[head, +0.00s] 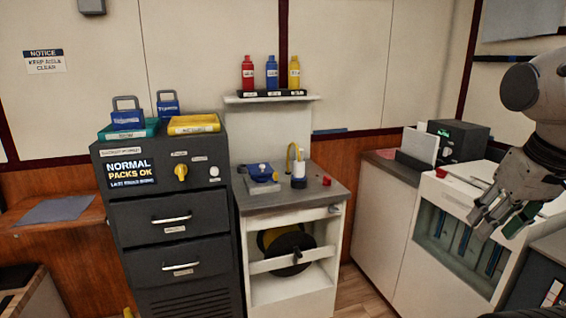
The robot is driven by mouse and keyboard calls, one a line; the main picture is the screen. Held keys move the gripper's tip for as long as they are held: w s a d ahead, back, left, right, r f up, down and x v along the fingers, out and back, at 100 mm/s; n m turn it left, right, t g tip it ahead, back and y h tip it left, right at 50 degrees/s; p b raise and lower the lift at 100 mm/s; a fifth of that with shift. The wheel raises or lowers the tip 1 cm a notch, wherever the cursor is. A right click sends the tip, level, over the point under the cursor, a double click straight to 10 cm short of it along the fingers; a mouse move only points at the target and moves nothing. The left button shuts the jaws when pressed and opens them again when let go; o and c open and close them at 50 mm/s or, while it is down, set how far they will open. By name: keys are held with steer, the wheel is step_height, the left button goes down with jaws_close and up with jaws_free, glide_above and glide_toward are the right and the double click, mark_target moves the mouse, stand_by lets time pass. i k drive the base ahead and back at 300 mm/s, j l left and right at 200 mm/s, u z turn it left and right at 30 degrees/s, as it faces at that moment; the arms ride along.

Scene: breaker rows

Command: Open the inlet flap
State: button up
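My gripper (497,224) is at the right side of the head view, in front of a white cabinet with a glazed front (460,243). Its fingers point down and left, and they look apart with nothing between them. No part is readable as the inlet flap. A small grey unit with a blue top (262,172) sits on the grey counter (302,196) in the middle, well to the left of my gripper. I cannot tell whether that blue top is the flap.
A dark cabinet (170,242) with two drawers and a yellow knob (181,172) stands left. Below the counter is a reel (285,241) behind a white bar. Several coloured bottles stand on the wall shelf (270,99). A black box (458,141) stands at the right back.

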mark_target(256, 170)
steer(key=i+j, duration=0.15)
steer(key=i, duration=0.5)
steer(key=i+j, duration=0.2)
steer(key=i, duration=0.5)
steer(key=u, duration=0.05)
